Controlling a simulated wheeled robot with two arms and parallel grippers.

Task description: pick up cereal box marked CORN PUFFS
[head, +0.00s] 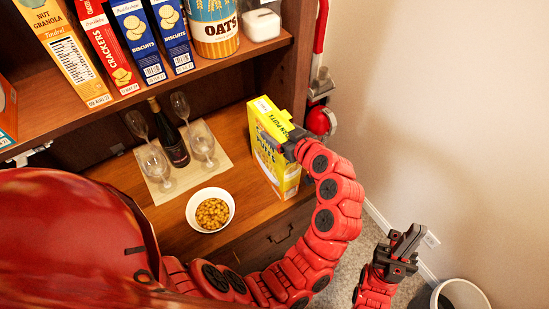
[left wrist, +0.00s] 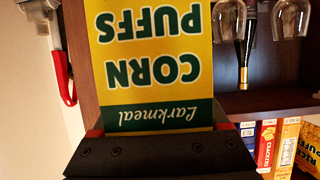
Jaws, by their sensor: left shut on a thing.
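The yellow CORN PUFFS cereal box (head: 268,148) is upright at the right end of the wooden counter. In the left wrist view the box (left wrist: 150,62) fills the middle, its CORN PUFFS lettering upside down above a green Larkmeal band. My left gripper (head: 291,143) is shut on the box near its top; it also shows along the bottom of the left wrist view (left wrist: 157,136). I cannot tell whether the box's base touches the counter. My right gripper (head: 403,248) is away from the box, over the floor at lower right; its jaw gap is unclear.
A white bowl of cereal (head: 210,210) stands left of the box. A mat (head: 215,162) holds a dark bottle (head: 169,135) and several glasses. A shelf above holds boxes and an OATS canister (head: 213,28). A red extinguisher (head: 320,120) hangs at right. A bin (head: 461,295) stands below.

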